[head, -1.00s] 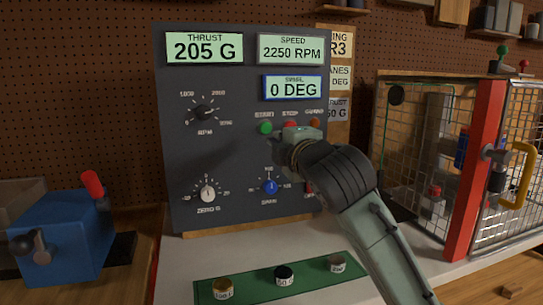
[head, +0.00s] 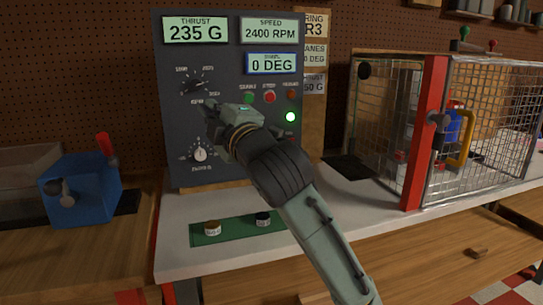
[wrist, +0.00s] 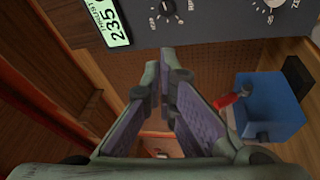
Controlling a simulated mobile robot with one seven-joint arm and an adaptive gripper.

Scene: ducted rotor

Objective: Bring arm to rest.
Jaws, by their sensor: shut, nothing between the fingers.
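My gripper (head: 209,106) is in front of the dark control panel (head: 180,125), just below and right of the RPM knob (head: 195,86). The fingers look shut and empty, and I cannot tell whether they touch the panel. In the wrist view my gripper (wrist: 165,56) points toward the panel (wrist: 215,25), with the RPM knob (wrist: 166,7) beyond the fingertips. The thrust display (head: 195,30) reads 235 G and the speed display (head: 275,31) reads 2400 RPM. The angle display (head: 272,64) reads 0 DEG. My arm hides the panel's lower right part.
A blue box with a red lever (head: 82,190) stands at the left. A mesh cage (head: 480,130) with a red post (head: 426,130) and yellow handle (head: 462,150) stands at the right. A green strip (head: 236,228) with small weights lies in front of the panel.

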